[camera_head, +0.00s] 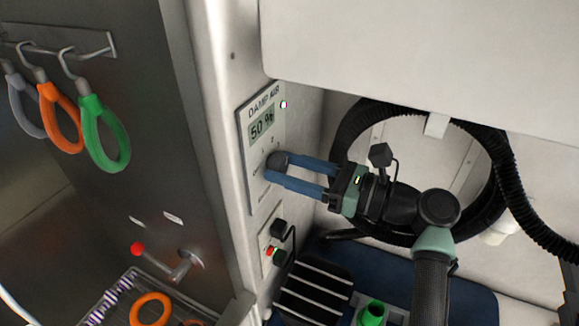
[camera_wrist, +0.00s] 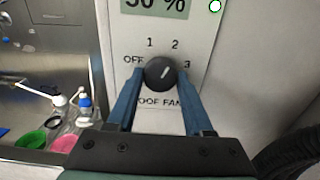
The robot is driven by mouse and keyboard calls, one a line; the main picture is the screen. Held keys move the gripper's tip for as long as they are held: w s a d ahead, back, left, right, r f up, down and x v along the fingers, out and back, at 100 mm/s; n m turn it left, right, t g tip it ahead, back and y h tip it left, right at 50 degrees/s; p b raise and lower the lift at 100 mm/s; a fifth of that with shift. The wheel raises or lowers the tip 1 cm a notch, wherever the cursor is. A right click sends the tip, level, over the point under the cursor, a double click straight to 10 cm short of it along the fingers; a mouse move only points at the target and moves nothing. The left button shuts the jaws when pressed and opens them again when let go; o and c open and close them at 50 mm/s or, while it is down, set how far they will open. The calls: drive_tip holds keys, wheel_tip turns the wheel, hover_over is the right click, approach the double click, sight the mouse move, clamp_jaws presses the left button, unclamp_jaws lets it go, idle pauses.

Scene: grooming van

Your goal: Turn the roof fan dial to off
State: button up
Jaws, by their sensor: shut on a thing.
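The roof fan dial (camera_wrist: 160,73) is a round dark knob on a pale wall panel, with OFF at its left and 1, 2 and 3 around its top and right. Its white pointer line tilts up and to the right, roughly between 2 and 3. In the head view the dial (camera_head: 277,160) sits below the DAMP AIR display. My gripper (camera_head: 272,168) reaches it from the right with two blue fingers. In the wrist view my gripper (camera_wrist: 160,82) is shut on the dial, one finger on each side. The fingers partly cover the ROOF FAN label.
The display (camera_head: 262,125) reads 50 %, with a small light (camera_head: 283,104) beside it. A smaller panel with a red and green switch (camera_head: 270,252) is below. A black hose (camera_head: 500,150) loops at the right. Coloured rings hang at the left, including a green ring (camera_head: 104,135).

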drive_tip(key=shift+n, duration=0.4)
clamp_jaws()
drive_tip(key=n+b, duration=0.1)
drive_tip(key=n, duration=0.2)
drive_tip(key=shift+n+b, duration=0.4)
drive_tip(key=n+b, duration=0.3)
drive_tip(key=n, duration=0.2)
drive_tip(key=shift+w+f, duration=0.1)
drive_tip(key=n+b, duration=0.3)
drive_tip(key=n, duration=0.2)
drive_tip(key=shift+b, duration=0.4)
drive_tip(key=n+b, duration=0.3)
drive_tip(key=shift+n, duration=0.4)
drive_tip(key=shift+n+b, duration=0.7)
drive_tip(key=shift+n, duration=0.1)
drive_tip(key=shift+r, duration=0.2)
drive_tip(key=o, duration=1.2)
unclamp_jaws()
drive_tip(key=shift+d, duration=0.1)
